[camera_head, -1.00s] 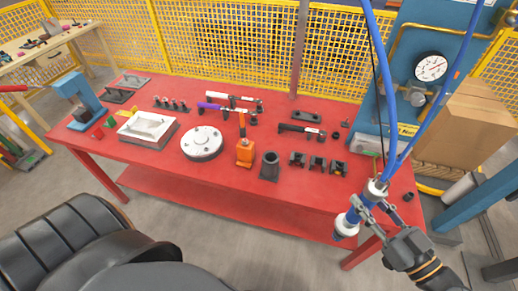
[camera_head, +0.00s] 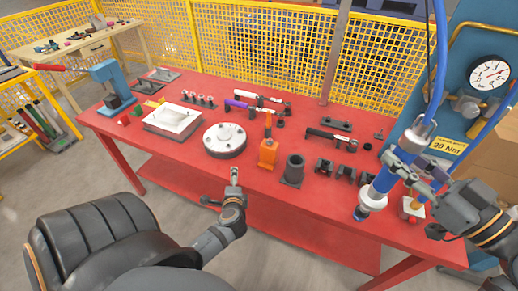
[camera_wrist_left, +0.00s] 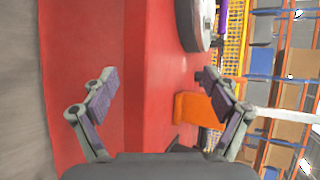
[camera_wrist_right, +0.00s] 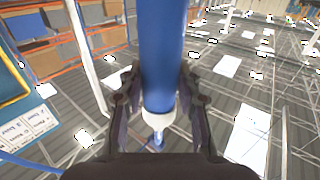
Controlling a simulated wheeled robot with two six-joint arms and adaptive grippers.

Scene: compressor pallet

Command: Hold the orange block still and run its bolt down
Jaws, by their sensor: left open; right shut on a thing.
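The orange block (camera_head: 267,154) stands on the red table, right of the round white flange, with an upright orange-brown bolt (camera_head: 268,125) rising from its top. My left gripper (camera_head: 234,178) is open and empty near the table's front edge, in front of and left of the block. In the left wrist view the block (camera_wrist_left: 195,107) shows beyond the right finger, apart from the jaws. My right gripper (camera_head: 402,172) is shut on a blue and white hanging power driver (camera_head: 381,183), held over the table's right end. The driver also fills the middle of the right wrist view (camera_wrist_right: 162,50).
A dark hollow cylinder (camera_head: 293,168) stands just right of the block, with small black holders (camera_head: 346,173) further right. The round flange (camera_head: 225,138) is to the left. A blue panel with a gauge (camera_head: 490,74) stands at the right. The table's front strip is mostly clear.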

